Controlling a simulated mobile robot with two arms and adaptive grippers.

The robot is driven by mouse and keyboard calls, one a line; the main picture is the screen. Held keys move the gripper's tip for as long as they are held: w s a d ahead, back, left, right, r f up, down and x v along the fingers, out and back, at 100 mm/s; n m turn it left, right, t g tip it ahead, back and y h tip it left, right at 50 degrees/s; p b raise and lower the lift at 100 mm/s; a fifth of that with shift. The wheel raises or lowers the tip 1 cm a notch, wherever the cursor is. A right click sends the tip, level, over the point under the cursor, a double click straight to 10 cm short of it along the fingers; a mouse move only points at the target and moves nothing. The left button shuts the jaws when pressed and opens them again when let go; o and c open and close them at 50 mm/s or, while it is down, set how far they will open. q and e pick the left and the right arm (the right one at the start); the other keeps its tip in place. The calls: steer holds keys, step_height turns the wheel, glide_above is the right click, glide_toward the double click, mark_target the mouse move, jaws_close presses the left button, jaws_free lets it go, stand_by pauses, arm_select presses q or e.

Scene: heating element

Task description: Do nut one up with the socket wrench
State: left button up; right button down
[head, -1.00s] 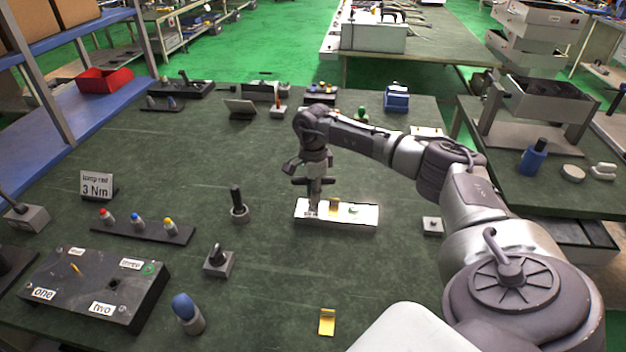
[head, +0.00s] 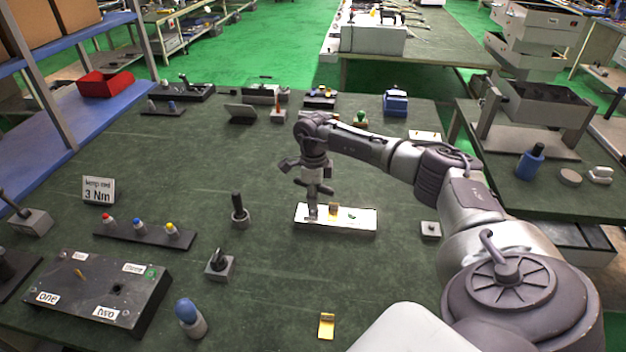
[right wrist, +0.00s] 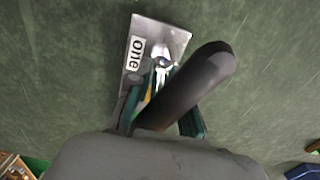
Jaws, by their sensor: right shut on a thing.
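A bright metal plate (head: 358,222) lies on the green table, with a small brass-coloured piece (head: 333,208) on it. The right wrist view shows the plate (right wrist: 172,32) with a white label reading "one" (right wrist: 135,54) and a shiny metal part (right wrist: 161,54) beside it. My right gripper (head: 315,178) is above the plate's left end, shut on the socket wrench, whose dark handle (right wrist: 195,85) crosses in front of the green-edged fingers (right wrist: 165,108). The wrench's lower end reaches down to the plate by label "one"; the nut itself is hidden. My left gripper is not in view.
A black box (head: 85,285) labelled "one" and "two" stands front left. A rack with coloured caps (head: 140,232), a dark upright tool (head: 239,211), a blue-capped bottle (head: 190,318) and a yellow piece (head: 326,325) stand or lie around. Table right of the plate is mostly clear.

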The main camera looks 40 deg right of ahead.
steer(key=shift+m, duration=1.1)
steer(key=shift+r+m+p, duration=0.1)
steer(key=shift+m+p, duration=0.5)
steer(key=shift+m, duration=0.1)
steer(key=shift+m+p, duration=0.35)
steer(key=shift+m, duration=0.95)
steer(key=shift+m+p, duration=0.45)
steer(key=shift+m, duration=0.25)
steer(key=shift+m+p, duration=0.4)
steer(key=shift+m, duration=0.9)
steer(key=shift+r+p, duration=0.85)
steer(key=shift+r, duration=0.2)
